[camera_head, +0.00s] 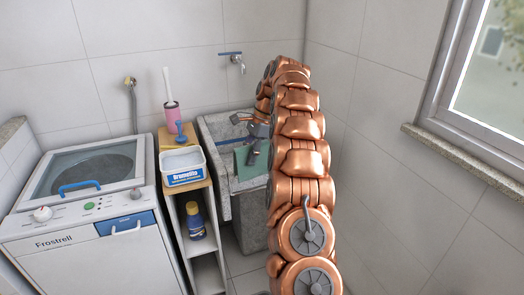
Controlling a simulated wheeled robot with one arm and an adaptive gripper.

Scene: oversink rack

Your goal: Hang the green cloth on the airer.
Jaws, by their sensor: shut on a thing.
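The green cloth (245,172) hangs at the front part of the stone sink (212,168). My gripper (254,150) is at its upper edge, shut on it. The cloth's right side is partly hidden by my gripper and arm. A thin blue bar (224,141) shows across the sink, left of my gripper. I cannot tell whether it belongs to the airer, and no whole airer can be made out. My copper-coloured arm covers the right part of the sink.
Left of the sink stands a narrow shelf (196,218) with a white and blue box (182,167), a pink bottle (172,116) and a dark blue bottle (195,222). A washing machine (95,205) is further left. A tap (234,58) is on the back wall. A window sill (470,155) juts out at right.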

